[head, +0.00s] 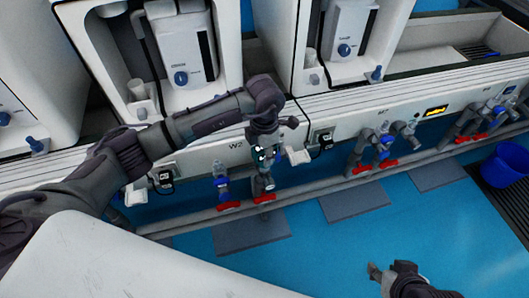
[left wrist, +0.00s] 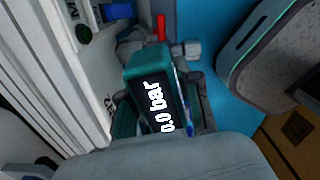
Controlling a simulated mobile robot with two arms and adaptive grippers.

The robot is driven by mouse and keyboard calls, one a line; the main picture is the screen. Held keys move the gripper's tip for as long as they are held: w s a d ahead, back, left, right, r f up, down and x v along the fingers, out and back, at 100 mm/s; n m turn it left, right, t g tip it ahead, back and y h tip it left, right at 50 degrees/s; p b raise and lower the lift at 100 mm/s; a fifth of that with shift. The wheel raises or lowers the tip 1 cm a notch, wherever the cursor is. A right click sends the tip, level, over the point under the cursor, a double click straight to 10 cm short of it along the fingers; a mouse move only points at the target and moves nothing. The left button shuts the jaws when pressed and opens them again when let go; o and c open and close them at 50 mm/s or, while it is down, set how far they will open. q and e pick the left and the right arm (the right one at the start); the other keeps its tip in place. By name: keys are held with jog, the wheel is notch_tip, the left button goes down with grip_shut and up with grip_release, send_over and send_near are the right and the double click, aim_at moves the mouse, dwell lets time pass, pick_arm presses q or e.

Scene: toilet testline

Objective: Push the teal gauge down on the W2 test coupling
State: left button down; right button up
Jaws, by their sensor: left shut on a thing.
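The teal gauge (head: 259,155) is under my left gripper (head: 264,152) at the W2 station, just above the grey pipe fitting of the test coupling (head: 263,184). My left gripper is shut on the gauge. In the left wrist view the teal gauge (left wrist: 150,85) shows its dark display, reading 0.0 bar. Behind it are a grey fitting (left wrist: 186,50) and a red handle (left wrist: 161,27). I cannot tell whether the gauge is seated on the coupling; the joint is hidden. My right gripper (head: 376,275) is low at the right, over the blue floor; its opening is unclear.
A blue valve with a red handle (head: 228,205) stands just left of the coupling. More valves (head: 380,145) line the rail to the right. White units (head: 190,45) stand behind. A blue bucket (head: 505,165) is at the far right. The blue floor in front is mostly clear.

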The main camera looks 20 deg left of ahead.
pick_arm(q)
jog(key=c, duration=0.7)
grip_release()
notch_tip(320, 180, up, 12)
dwell(0.5)
